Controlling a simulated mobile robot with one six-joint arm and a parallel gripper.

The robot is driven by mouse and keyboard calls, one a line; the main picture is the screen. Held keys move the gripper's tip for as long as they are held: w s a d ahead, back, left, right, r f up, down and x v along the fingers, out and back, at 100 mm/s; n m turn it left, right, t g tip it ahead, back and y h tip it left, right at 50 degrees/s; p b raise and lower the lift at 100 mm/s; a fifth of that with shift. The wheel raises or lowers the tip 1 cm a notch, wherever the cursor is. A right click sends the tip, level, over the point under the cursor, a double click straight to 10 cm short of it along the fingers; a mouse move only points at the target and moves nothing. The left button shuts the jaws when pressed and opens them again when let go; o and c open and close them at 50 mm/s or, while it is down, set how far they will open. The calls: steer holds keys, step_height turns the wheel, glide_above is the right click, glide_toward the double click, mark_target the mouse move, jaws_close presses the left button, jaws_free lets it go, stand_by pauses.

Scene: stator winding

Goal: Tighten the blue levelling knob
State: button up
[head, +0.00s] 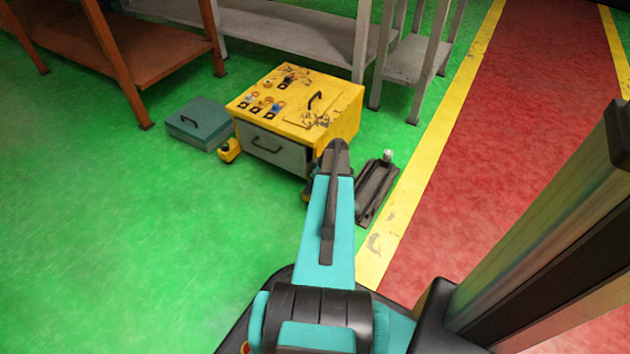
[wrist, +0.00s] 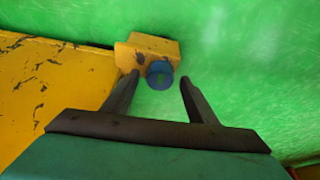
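The blue levelling knob (wrist: 159,74) shows in the wrist view, round, at the outer end of a small yellow bracket (wrist: 150,48) that sticks out from the yellow cabinet. My gripper (wrist: 158,79) is open and empty. Its two dark fingers point towards the knob, which lies between the fingertips in the picture, closer to the left one. I cannot tell how far the tips are from the knob in depth. In the head view the cabinet (head: 335,100) stands on the green floor, and my arm hides the gripper and the knob.
A teal case (head: 199,123) and another yellow foot (head: 229,151) are left of the cabinet's grey drawer (head: 272,147). A dark tray-like object (head: 376,190) lies to the right. An orange bench (head: 150,50) and grey tables (head: 290,30) stand behind. Green floor at left is clear.

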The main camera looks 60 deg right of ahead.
steer(key=p+v, duration=0.5)
steer(key=v, duration=0.8)
steer(key=shift+r, duration=0.35)
